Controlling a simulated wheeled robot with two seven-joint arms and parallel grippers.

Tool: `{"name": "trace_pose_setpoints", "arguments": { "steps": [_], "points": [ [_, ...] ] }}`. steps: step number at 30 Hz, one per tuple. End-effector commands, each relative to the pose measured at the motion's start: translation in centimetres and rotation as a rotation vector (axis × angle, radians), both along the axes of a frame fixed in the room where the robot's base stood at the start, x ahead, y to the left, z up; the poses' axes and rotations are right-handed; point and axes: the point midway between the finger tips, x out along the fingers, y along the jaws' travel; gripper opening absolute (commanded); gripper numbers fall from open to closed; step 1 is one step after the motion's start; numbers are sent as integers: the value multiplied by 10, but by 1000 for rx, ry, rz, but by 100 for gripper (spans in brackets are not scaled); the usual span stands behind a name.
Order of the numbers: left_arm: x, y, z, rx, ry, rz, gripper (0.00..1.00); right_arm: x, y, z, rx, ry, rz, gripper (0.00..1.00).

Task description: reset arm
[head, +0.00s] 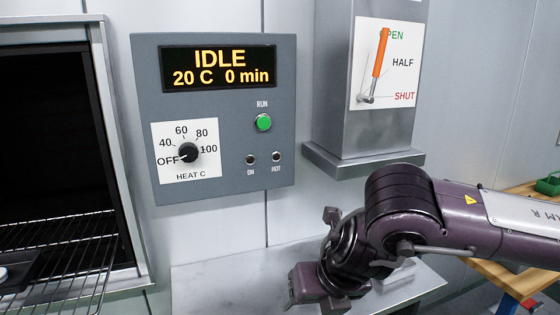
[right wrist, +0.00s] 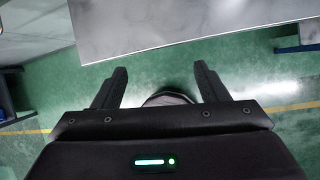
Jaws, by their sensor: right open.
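My right arm (head: 420,215) comes in from the right in the head view. Its gripper (head: 316,250) is in front of the grey panel's lower right, over a metal shelf. The gripper is open and nothing shows between its fingers. In the right wrist view the two dark fingers (right wrist: 160,78) stand apart, with green floor and part of a dark round shape beyond them. My left arm and gripper are not in view.
The grey control panel (head: 225,185) reads IDLE, 20 C, 0 min; its knob (head: 188,153) points towards OFF. An orange lever (head: 380,55) points up towards OPEN. The metal shelf (head: 215,285) lies below. An open oven with a wire rack (head: 85,250) is left; a wooden bench (head: 490,272) right.

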Motion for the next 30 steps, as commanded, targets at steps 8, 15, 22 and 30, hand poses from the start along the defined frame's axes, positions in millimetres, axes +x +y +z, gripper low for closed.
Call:
{"name": "trace_pose_setpoints", "arguments": {
  "steps": [8, 15, 22, 30],
  "points": [
    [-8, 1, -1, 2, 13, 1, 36, -44, 109, -32, 340, 36, 66, 67],
    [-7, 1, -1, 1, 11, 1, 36, -80, 182, -9, 777, 125, -80, 67],
    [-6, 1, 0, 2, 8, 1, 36, -72, 187, 23, 1163, 259, -443, 67],
    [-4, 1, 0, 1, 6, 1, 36, -30, 112, 1, 1453, 424, -1118, 67]
  ]
}}
